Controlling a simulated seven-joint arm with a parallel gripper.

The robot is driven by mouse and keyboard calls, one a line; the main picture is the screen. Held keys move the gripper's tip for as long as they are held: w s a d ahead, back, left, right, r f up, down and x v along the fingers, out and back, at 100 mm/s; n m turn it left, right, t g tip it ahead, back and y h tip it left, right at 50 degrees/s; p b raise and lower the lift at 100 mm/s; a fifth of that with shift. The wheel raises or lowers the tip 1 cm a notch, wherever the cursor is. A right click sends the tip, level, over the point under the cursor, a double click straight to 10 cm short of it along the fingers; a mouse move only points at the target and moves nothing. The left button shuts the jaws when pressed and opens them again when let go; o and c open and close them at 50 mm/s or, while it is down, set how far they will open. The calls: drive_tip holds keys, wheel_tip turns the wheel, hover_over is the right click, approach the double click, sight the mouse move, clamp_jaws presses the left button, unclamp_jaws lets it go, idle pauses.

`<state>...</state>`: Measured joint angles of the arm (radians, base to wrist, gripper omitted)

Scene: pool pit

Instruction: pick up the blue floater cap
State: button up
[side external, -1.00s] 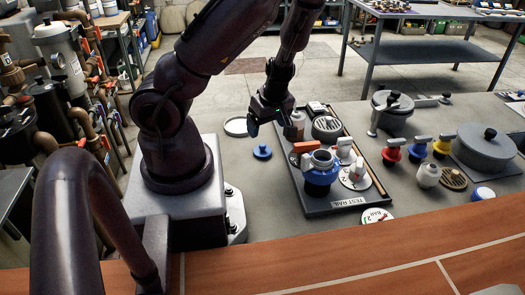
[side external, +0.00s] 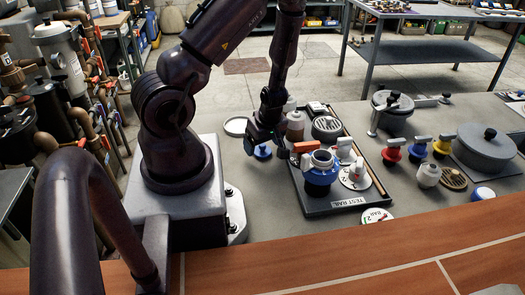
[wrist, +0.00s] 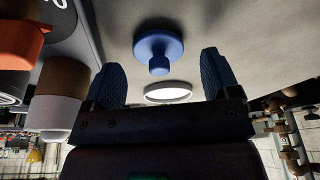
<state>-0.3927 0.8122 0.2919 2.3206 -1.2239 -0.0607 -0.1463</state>
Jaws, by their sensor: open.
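The blue floater cap (side external: 263,153) lies on the grey table, left of the test rail tray. It is a round disc with a small knob on top. In the wrist view the cap (wrist: 158,50) shows ahead of my gripper, between the lines of its two fingers. My gripper (side external: 264,147) is low over the table at the cap and partly hides it in the side view. In the wrist view my gripper (wrist: 160,82) is open, with nothing between its textured fingers. I cannot tell whether a finger touches the cap.
The test rail tray (side external: 347,203) stands close on the right, with a blue valve body (side external: 321,175) with an orange handle. A white-and-brown bottle (side external: 295,126) is beside my gripper. The table left of the tray's front is clear.

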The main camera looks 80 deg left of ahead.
sight(263, 145)
drive_tip(key=shift+a+f, duration=0.15)
drive_tip(key=shift+f, duration=0.55)
drive_tip(key=c, duration=1)
drive_tip(key=shift+o, duration=0.2)
drive_tip(key=shift+s+r, duration=0.1)
drive_tip(key=shift+r, duration=0.05)
drive_tip(key=shift+r, duration=4.85)
